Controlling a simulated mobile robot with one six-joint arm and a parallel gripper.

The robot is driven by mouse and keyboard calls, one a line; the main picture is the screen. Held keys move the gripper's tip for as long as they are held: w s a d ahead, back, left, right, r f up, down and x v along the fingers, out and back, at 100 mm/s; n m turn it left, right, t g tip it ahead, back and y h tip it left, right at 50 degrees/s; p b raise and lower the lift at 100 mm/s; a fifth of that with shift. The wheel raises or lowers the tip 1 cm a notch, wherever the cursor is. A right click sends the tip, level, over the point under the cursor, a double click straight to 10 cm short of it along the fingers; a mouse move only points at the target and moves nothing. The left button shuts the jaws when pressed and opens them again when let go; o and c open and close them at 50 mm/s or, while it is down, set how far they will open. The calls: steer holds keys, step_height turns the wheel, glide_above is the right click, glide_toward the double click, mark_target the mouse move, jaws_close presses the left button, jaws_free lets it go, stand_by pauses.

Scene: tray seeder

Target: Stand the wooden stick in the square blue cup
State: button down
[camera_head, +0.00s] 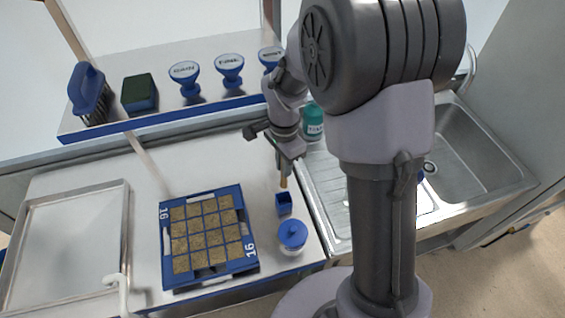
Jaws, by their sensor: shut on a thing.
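The wooden stick (283,180) shows as a short tan piece below my gripper (287,163). My gripper is shut on the stick and holds it roughly upright. The square blue cup (284,204) stands on the counter just below the stick, to the right of the seed tray. The stick's lower end is at the cup's far rim in the picture; I cannot tell whether it is inside the cup or above it. The fingers hide the stick's upper part.
A blue seed tray (251,262) with soil cells lies left of the cup. A jar with a blue lid (292,235) stands close in front of it. A sink (480,150) is at right, a metal tray (122,235) at left. A teal bottle (313,121) stands behind.

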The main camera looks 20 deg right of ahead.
mark_target(284, 187)
step_height(284, 187, down, 11)
steer(key=b, duration=0.8)
steer(key=c, duration=1.3)
jaws_free()
step_height(284, 187, up, 18)
steer(key=p, duration=0.4)
steer(key=shift+f+p, duration=0.2)
steer(key=shift+p, duration=0.2)
